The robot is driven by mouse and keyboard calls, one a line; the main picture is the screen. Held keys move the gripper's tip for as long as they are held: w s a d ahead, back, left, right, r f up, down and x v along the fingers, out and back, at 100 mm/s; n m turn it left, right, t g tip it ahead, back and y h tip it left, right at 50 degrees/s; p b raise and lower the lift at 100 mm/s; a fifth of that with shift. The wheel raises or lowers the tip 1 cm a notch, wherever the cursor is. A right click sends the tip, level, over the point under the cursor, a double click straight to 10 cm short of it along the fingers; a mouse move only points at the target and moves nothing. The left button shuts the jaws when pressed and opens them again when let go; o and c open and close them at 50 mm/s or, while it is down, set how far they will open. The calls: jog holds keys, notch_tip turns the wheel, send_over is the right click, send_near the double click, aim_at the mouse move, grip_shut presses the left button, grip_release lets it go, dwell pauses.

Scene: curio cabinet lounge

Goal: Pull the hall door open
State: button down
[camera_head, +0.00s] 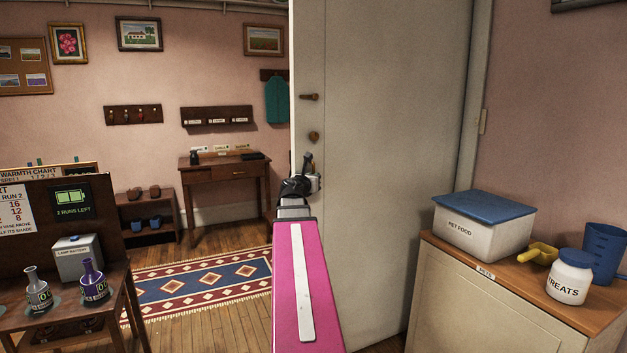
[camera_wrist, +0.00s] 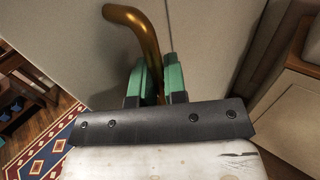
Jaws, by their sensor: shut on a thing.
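The hall door (camera_head: 400,130) is a tall pale cream panel in the middle of the head view. Its left edge stands free, with the room showing beside it. A brass lever (camera_head: 309,97) and a small brass knob (camera_head: 314,136) sit near that edge. My gripper (camera_head: 306,172) is lower down at the same edge, at the end of my pink arm. In the wrist view, the green fingers of my gripper (camera_wrist: 160,80) are shut on a curved brass handle (camera_wrist: 130,17). The handle's lower part is hidden between the fingers.
A cabinet (camera_head: 490,300) at right bears a pet food bin (camera_head: 480,232), yellow scoop (camera_head: 538,252), treats jar (camera_head: 570,280) and blue jug (camera_head: 603,250). A stand (camera_head: 60,315) with flasks is at left. A patterned rug (camera_head: 200,289) lies on open floor between.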

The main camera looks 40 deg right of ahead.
jog(key=c, duration=1.2)
grip_release()
jog(key=v, duration=1)
jog(key=shift+s+a, duration=0.2)
jog(key=shift+a, duration=0.1)
jog(key=shift+f, duration=0.1)
